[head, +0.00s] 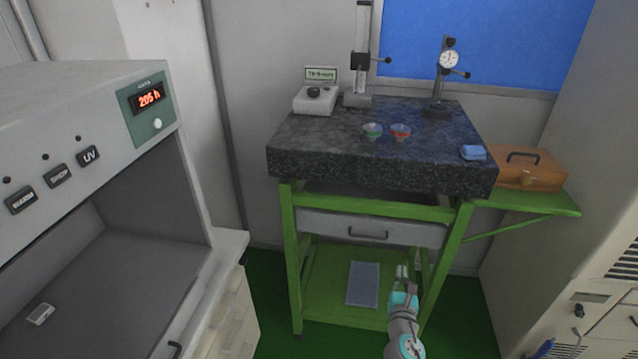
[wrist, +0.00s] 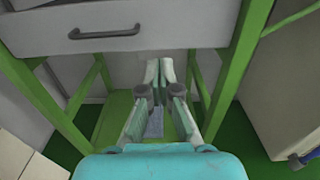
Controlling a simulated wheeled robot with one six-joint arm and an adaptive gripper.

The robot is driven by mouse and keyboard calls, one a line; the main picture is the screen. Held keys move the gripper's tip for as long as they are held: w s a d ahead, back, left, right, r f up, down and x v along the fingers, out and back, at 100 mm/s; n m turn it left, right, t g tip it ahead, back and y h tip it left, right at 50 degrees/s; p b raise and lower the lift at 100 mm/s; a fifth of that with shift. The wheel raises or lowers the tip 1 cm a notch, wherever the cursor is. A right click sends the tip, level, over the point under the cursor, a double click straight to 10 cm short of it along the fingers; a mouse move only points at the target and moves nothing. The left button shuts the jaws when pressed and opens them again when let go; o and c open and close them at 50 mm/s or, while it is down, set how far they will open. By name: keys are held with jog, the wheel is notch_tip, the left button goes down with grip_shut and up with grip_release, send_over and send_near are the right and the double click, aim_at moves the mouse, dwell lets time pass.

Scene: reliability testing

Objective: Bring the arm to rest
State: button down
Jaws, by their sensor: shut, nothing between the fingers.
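My gripper (head: 402,272) is at the lower middle right of the head view, in front of the green-framed stand. In the wrist view my gripper (wrist: 160,72) points toward the space under the drawer (wrist: 105,32), with its fingers together and nothing between them. My arm is raised from the bottom of the head view, and its lower part is cut off by the frame edge.
A dark granite table (head: 330,160) on a green frame bears gauges and two small bowls. A blue-grey sheet (head: 363,284) lies on its lower shelf. An orange case (head: 530,168) sits on the right side shelf. A cabinet (head: 75,85) stands left, another (head: 560,250) right.

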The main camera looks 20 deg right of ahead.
jog(key=s+a+f+m+y, duration=0.3)
jog(key=s+a+m, duration=0.3)
jog(key=s+a, duration=0.45)
jog(key=s+a+f+m+y, duration=0.25)
jog(key=s+a+m, duration=0.55)
jog(key=s, duration=0.4)
jog(key=s+a+r+m+y, duration=0.2)
jog(key=s+a+r+m, duration=0.2)
jog(key=s+r+m, duration=0.3)
jog(key=s+a+r+m+y, duration=0.2)
jog(key=s+a+r+m, duration=0.2)
jog(key=s, duration=0.8)
notch_tip(320, 180, up, 3)
jog(key=m, duration=0.4)
jog(key=shift+s+f, duration=0.15)
jog(key=shift+s, duration=0.25)
jog(key=shift+y, duration=0.25)
